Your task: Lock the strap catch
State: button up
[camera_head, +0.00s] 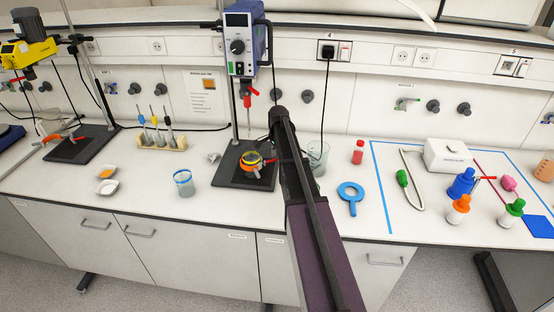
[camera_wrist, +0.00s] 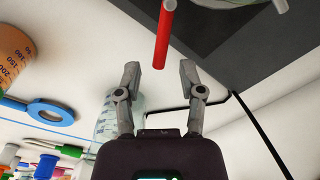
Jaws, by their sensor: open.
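In the wrist view a red rod-like handle (camera_wrist: 164,36) points down from the top edge, apparently the catch lever. My gripper (camera_wrist: 160,72) is open and empty, its two grey fingers spread. The handle's lower end lies between the fingertips in the picture; contact is not visible. In the head view my gripper (camera_head: 275,150) is beside the vessel, partly hidden by my arm. The state of the catch cannot be made out.
A glass beaker (camera_head: 318,158) stands close right of my arm; a blue ring (camera_head: 351,192) lies farther right. The blue stirrer motor (camera_head: 243,38) hangs above. A beaker with a blue rim (camera_head: 184,183) stands left. The front bench between is clear.

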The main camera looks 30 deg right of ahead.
dwell(0.3)
grip_shut()
jog(key=shift+w+n, duration=0.15)
jog(key=shift+n, duration=0.15)
jog(key=w+n, duration=0.1)
jog(key=n, duration=0.1)
jog(key=shift+w+a+n, duration=0.1)
jog(key=shift+w+n, duration=0.1)
jog(key=shift+n, duration=0.2)
jog(key=n, duration=0.1)
jog(key=w+n, duration=0.1)
jog(key=shift+w+a+n, duration=0.1)
jog(key=shift+a+n, duration=0.1)
jog(key=shift+n, duration=0.2)
jog(key=n, duration=0.1)
jog(key=w+n, duration=0.1)
jog(key=shift+a+n, duration=0.3)
jog(key=shift+a, duration=0.1)
jog(key=shift+w+a+n+y, duration=0.15)
jog(key=shift+w+a+n, duration=0.15)
jog(key=shift+n, duration=0.55)
jog(key=shift+w+a+n+y, duration=0.15)
jog(key=shift+a+n, duration=0.1)
jog(key=shift+n, duration=0.6)
